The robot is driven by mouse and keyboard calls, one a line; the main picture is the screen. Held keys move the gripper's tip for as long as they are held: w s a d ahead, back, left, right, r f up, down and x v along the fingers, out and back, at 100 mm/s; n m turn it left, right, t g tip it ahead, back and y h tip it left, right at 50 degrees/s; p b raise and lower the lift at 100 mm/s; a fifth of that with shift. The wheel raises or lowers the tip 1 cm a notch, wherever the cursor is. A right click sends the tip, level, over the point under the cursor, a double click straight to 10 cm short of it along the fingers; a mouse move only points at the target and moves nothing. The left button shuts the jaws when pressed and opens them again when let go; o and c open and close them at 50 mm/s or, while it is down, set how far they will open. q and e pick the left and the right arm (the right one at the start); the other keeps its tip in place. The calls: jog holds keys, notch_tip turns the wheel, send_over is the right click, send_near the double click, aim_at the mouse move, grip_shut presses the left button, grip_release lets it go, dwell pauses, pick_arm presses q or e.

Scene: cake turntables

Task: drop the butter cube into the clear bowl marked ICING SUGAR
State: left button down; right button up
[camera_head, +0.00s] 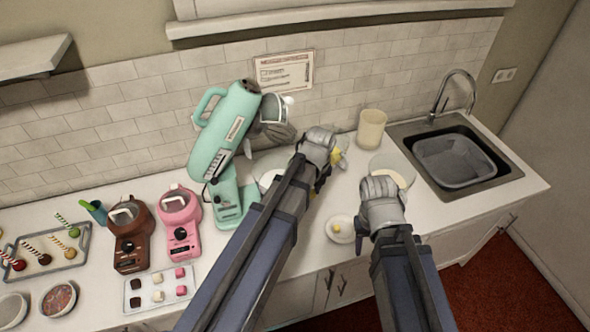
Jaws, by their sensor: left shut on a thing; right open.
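My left gripper (333,150) is at the back of the counter, right of the mixer, shut on a yellow object (339,157) mostly hidden by the fingers; its shape cannot be told. Another bowl (263,163) with white contents stands under the mixer, partly behind my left arm. No ICING SUGAR marking is readable.
A mint stand mixer (226,128) stands left of my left arm. A cream canister (371,129) is behind the clear bowl, and a sink (455,158) is at right. Brown (130,239) and pink (179,221) machines and a sweets tray (158,288) are at left.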

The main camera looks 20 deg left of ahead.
pick_arm(q)
jog(key=w+a, duration=0.2)
jog(key=w, duration=0.1)
jog(key=w+a, duration=0.2)
jog(key=w, duration=0.1)
jog(key=w+a, duration=0.2)
jog(key=w, duration=0.2)
jog(key=shift+a, duration=0.3)
notch_tip(320, 180, down, 3)
jog(key=b, duration=0.3)
jog(key=shift+s, duration=0.1)
jog(key=shift+f, duration=0.25)
jog(key=shift+f+b, duration=0.45)
jog(key=shift+b, duration=0.2)
jog(key=c, duration=0.7)
grip_release()
jog(key=shift+r, duration=0.1)
